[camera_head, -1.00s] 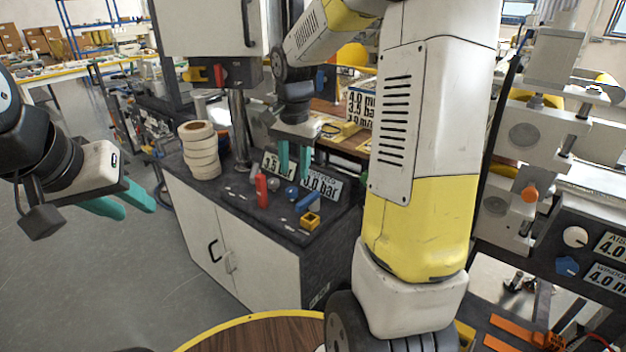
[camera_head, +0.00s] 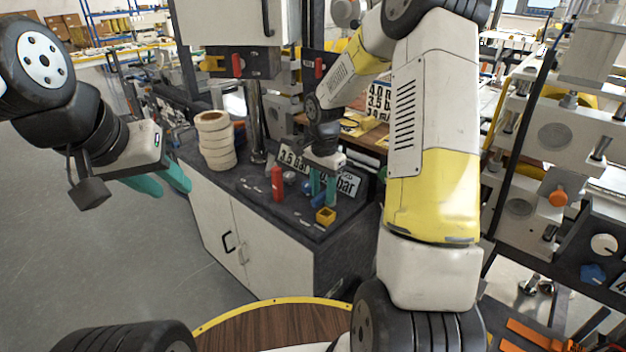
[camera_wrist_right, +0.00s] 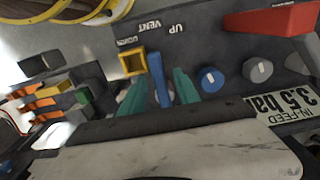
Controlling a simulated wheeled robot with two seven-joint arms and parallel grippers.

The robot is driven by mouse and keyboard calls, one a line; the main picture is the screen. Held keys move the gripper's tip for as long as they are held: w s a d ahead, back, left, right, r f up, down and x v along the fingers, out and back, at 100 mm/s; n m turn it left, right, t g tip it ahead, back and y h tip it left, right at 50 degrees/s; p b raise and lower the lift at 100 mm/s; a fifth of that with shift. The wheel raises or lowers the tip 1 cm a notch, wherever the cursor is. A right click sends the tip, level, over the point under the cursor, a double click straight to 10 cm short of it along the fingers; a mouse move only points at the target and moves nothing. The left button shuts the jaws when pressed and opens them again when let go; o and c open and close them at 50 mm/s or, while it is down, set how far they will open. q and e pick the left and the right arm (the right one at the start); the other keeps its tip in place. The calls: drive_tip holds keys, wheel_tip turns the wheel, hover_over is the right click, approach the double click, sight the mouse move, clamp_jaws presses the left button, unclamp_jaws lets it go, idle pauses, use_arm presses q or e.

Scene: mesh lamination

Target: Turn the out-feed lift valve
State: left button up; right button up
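The blue valve lever (camera_head: 319,200) stands on the dark top of the white cabinet, and I take it as the out-feed lift valve. In the right wrist view the blue lever (camera_wrist_right: 159,80) points toward the labels "UP" and "VENT". My right gripper (camera_head: 322,188) is down at the lever. In the wrist view its green fingers (camera_wrist_right: 160,92) stand on either side of the lever, open, with a gap at least on the right. The fingertips' depth is hard to tell. My left gripper (camera_head: 160,184) is open and empty, in the air left of the cabinet.
A yellow square block (camera_head: 325,216) stands close in front of the lever. A red handle (camera_head: 277,184) and blue knob (camera_wrist_right: 212,79) are nearby. A stack of cream rolls (camera_head: 215,140) is at the left. A round wooden table (camera_head: 270,327) is in front.

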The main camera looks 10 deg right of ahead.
drive_tip(key=shift+c, duration=0.5)
clamp_jaws()
idle(1.0)
